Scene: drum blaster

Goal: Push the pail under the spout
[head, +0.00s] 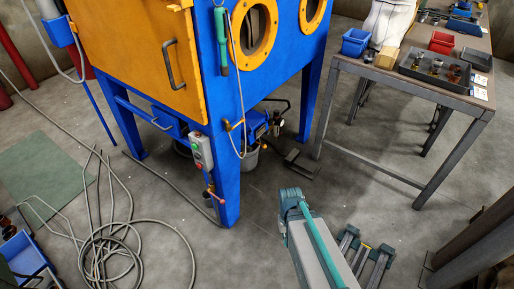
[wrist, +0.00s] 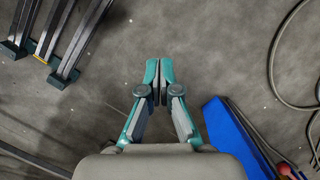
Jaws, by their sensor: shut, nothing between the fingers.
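A grey pail (head: 248,161) stands on the floor under the blue and orange blasting cabinet (head: 138,45). The cabinet's front leg (head: 226,185) hides part of it. The spout cannot be clearly made out beneath the cabinet. My gripper (wrist: 153,82) is shut and empty over bare floor in the wrist view. Its fingers cannot be made out in the head view, where my arm reaches in from the bottom, right of the front leg and apart from the pail. The pail is not seen in the wrist view.
The blue leg also shows in the wrist view (wrist: 235,140), right of my gripper. A coiled grey hose (head: 125,250) lies left of the leg. A foot pedal (head: 299,162) lies right of the pail. A workbench (head: 405,85) stands at right.

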